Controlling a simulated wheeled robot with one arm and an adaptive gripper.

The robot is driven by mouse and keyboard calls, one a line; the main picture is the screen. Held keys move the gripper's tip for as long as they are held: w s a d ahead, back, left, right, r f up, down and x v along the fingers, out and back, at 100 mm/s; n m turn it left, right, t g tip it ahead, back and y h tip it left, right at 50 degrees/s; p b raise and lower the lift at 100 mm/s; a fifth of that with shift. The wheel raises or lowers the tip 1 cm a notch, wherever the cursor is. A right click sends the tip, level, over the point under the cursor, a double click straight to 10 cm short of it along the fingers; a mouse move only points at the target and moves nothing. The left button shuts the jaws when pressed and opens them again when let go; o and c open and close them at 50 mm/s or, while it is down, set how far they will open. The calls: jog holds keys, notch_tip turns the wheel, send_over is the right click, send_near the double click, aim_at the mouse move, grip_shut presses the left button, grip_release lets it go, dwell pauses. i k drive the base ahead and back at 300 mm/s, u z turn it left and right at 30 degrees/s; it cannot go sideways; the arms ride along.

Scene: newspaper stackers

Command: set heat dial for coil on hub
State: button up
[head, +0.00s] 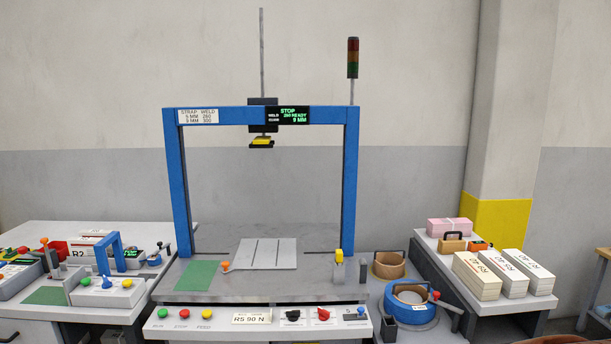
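A strapping machine with a blue arch (182,190) stands in the middle of the head view. Its front control panel (220,328) carries a black knob (292,315) and a red knob (323,314); their labels are too small to tell which is the heat dial. A white "STRAP WELD" card (198,117) with two lines in mm hangs on the arch. A dark display (287,115) shows green "STOP" and a "READY" line; its numbers are hard to read. A blue round hub (410,312) sits right of the machine; its coil's width is unclear. My gripper is not in view.
Green, red and yellow buttons (207,314) and an "RS 90 N" card (252,318) share the panel. A brown coil (389,265) lies behind the hub. Paper stacks (477,276) fill the right table. A smaller blue-framed device (117,252) stands left.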

aim_at(323, 315)
jog(key=u, duration=2.1)
jog(key=i, duration=1.2)
jog(key=z, duration=1.85)
